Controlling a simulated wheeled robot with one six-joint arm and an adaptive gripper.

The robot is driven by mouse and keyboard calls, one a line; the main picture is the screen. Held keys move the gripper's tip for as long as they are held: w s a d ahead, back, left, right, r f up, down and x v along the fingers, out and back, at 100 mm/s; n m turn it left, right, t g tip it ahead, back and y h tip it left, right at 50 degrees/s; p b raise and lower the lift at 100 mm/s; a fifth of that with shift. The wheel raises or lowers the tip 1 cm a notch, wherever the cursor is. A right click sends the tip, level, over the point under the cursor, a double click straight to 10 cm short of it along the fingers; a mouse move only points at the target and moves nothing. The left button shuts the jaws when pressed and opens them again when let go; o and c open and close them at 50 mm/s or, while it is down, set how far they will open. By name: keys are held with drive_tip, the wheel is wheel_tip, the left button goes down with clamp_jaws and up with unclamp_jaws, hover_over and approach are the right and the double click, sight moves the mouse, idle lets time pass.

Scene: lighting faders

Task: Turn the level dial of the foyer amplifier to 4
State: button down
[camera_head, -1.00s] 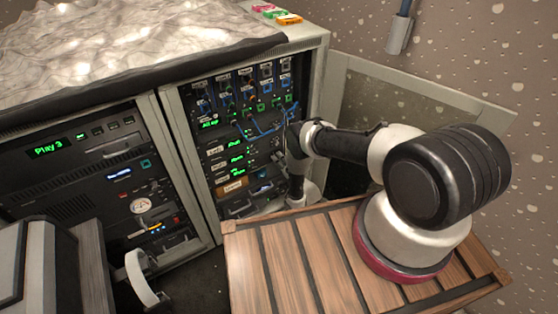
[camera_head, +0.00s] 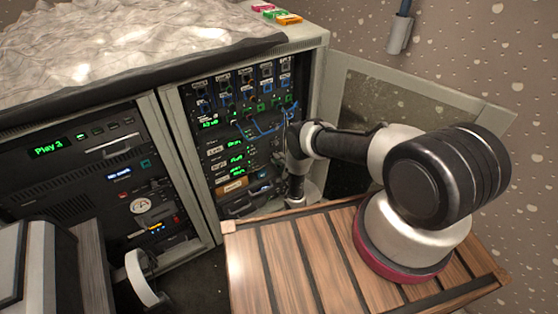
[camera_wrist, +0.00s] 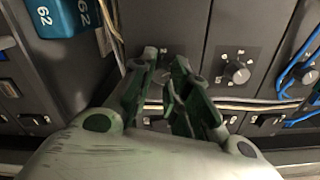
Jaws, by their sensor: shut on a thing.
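In the wrist view my gripper (camera_wrist: 164,60) reaches a dark panel, its two green fingers on either side of a small round dial (camera_wrist: 160,76). The gripper is shut on this dial; the fingers hide most of it, and its pointer and scale cannot be read. A second dial (camera_wrist: 237,72), grey with light scale marks around it, sits apart to the right. In the head view my arm reaches into the right-hand rack (camera_head: 225,135); the gripper and the dial are hidden or too small to tell there. No amplifier name label is legible.
Pale and blue cables (camera_wrist: 300,75) run beside and below the dials. A blue block marked 62 (camera_wrist: 62,15) is at upper left. A slatted wooden top (camera_head: 290,260) lies in front.

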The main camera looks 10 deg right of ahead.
drive_tip(key=shift+d, duration=0.15)
idle(0.3)
drive_tip(key=c, duration=1.3)
unclamp_jaws()
drive_tip(key=shift+c, duration=0.2)
drive_tip(key=v, duration=1.2)
